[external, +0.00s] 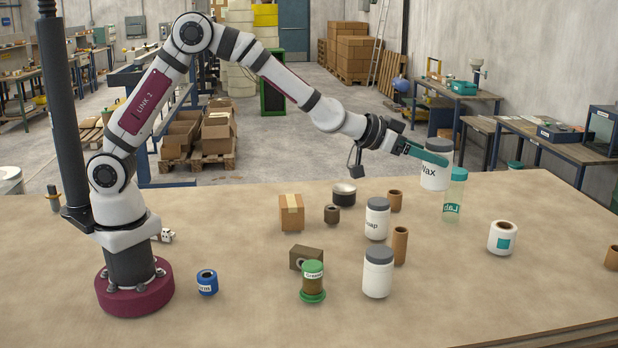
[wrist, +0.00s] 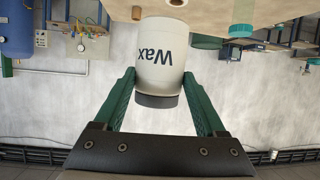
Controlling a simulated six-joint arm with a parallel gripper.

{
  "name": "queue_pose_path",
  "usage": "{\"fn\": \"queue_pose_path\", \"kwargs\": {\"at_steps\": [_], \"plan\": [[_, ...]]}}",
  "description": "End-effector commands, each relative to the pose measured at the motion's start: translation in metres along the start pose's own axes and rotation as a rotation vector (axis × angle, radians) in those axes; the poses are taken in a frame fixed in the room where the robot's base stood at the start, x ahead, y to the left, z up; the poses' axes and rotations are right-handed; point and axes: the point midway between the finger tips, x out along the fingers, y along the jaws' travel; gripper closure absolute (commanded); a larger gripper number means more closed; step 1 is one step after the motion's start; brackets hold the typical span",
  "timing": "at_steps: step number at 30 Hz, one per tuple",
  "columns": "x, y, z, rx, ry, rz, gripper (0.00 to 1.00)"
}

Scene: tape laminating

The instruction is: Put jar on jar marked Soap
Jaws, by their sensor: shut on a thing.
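My gripper (external: 418,150) is shut on a white jar marked Wax (external: 434,176) with a grey lid, held in the air above the table. The wrist view shows the Wax jar (wrist: 161,58) upside down in the picture, between my green fingers (wrist: 160,92). The jar marked Soap (external: 376,221), white with a grey lid, stands upright on the table, lower and to the left of the held jar. Part of its label is turned out of sight. Another white jar with a grey lid (external: 378,275) stands in front of it, with no label visible.
Brown tubes (external: 400,247) stand close to the Soap jar. A green-lidded jar (external: 313,280), a cardboard box (external: 292,213) and a white roll (external: 502,238) are also on the table (external: 450,300).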

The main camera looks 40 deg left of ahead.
Motion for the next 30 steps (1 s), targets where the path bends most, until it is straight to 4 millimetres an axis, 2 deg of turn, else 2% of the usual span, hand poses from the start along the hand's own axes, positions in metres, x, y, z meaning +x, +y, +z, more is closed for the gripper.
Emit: {"fn": "queue_pose_path", "kwargs": {"at_steps": [3,6,9,11,14,18,21,26,30], "plan": [[-0.025,-0.025,0.000,-0.059,0.006,-0.133,0.99],[-0.054,-0.050,0.014,-0.111,0.007,-0.266,1.00],[-0.071,-0.062,0.026,-0.139,0.008,-0.336,0.99],[-0.074,-0.068,0.031,-0.147,0.009,-0.358,0.99],[-0.067,-0.091,0.042,-0.152,0.007,-0.374,0.99],[-0.043,-0.135,0.061,-0.154,0.007,-0.374,0.99],[-0.029,-0.160,0.072,-0.154,0.008,-0.371,0.99],[-0.017,-0.179,0.082,-0.153,0.010,-0.367,0.99],[-0.006,-0.180,0.109,-0.152,0.006,-0.364,0.99]]}}
